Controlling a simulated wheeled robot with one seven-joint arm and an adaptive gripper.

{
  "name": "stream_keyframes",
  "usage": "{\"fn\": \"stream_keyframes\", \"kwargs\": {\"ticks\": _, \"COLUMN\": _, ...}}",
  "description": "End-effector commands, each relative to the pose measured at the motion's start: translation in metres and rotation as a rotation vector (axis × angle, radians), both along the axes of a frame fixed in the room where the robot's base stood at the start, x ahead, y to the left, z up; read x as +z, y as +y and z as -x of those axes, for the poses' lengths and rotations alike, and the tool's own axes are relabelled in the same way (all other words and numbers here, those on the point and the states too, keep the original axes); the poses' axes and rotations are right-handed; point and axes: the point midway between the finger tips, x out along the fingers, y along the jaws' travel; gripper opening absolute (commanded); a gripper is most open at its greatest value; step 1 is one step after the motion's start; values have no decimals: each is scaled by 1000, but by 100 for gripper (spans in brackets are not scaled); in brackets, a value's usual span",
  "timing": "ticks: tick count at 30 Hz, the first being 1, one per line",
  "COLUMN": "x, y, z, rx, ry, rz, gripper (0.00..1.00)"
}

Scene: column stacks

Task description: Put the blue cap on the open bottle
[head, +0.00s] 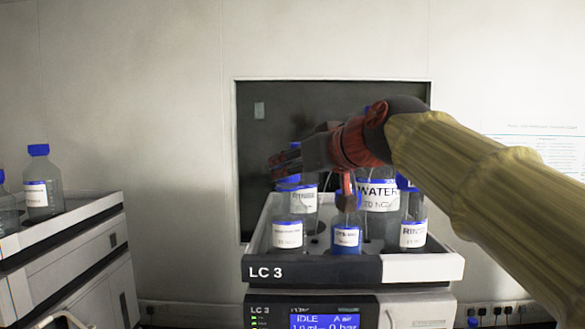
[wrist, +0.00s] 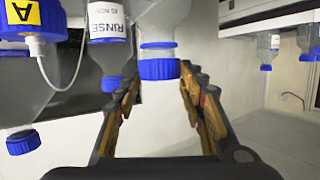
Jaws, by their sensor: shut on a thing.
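The blue cap (wrist: 159,69) sits between the two fingertips of my gripper (wrist: 158,80) in the wrist view, where bottles appear upside down. My gripper is shut on it. The open bottle (wrist: 163,18) is in line with the cap; a blue ring shows on its neck, with a narrow pale band between ring and cap. The fingers partly hide the cap there. I cannot tell whether the cap touches the bottle's mouth.
The tray (head: 315,268) on the LC 3 unit also holds a bottle with blue contents (head: 347,237), a WATER bottle (head: 379,194) and a right RINSE bottle (head: 413,235), standing close by. Another bottle (head: 303,200) is behind left.

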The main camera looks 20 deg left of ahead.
Motion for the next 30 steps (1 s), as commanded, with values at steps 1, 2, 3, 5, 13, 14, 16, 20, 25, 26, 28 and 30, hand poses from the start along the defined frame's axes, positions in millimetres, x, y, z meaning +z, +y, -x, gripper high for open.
{"fn": "stream_keyframes", "kwargs": {"ticks": 1, "x": 0, "y": 0, "z": 0, "rx": 0, "ry": 0, "rz": 0, "gripper": 29}}
{"fn": "stream_keyframes", "kwargs": {"ticks": 2, "x": 0, "y": 0, "z": 0, "rx": 0, "ry": 0, "rz": 0, "gripper": 29}}
{"fn": "stream_keyframes", "kwargs": {"ticks": 3, "x": 0, "y": 0, "z": 0, "rx": 0, "ry": 0, "rz": 0, "gripper": 29}}
{"fn": "stream_keyframes", "kwargs": {"ticks": 5, "x": 1, "y": 0, "z": 0, "rx": 0, "ry": 0, "rz": 0, "gripper": 29}}
{"fn": "stream_keyframes", "kwargs": {"ticks": 13, "x": 0, "y": 0, "z": 0, "rx": 0, "ry": -1, "rz": -1, "gripper": 29}}
{"fn": "stream_keyframes", "kwargs": {"ticks": 14, "x": 0, "y": 0, "z": 0, "rx": 0, "ry": -1, "rz": -1, "gripper": 29}}
{"fn": "stream_keyframes", "kwargs": {"ticks": 16, "x": -1, "y": 0, "z": 0, "rx": 0, "ry": -1, "rz": -1, "gripper": 29}}
{"fn": "stream_keyframes", "kwargs": {"ticks": 20, "x": -3, "y": 0, "z": 0, "rx": 0, "ry": -1, "rz": -1, "gripper": 29}}
{"fn": "stream_keyframes", "kwargs": {"ticks": 25, "x": -6, "y": 0, "z": 0, "rx": 0, "ry": -1, "rz": -1, "gripper": 29}}
{"fn": "stream_keyframes", "kwargs": {"ticks": 26, "x": -6, "y": 0, "z": 0, "rx": 0, "ry": -1, "rz": -1, "gripper": 29}}
{"fn": "stream_keyframes", "kwargs": {"ticks": 28, "x": -7, "y": 0, "z": 0, "rx": 0, "ry": -1, "rz": -1, "gripper": 29}}
{"fn": "stream_keyframes", "kwargs": {"ticks": 30, "x": -8, "y": 0, "z": 0, "rx": 0, "ry": -1, "rz": -1, "gripper": 29}}
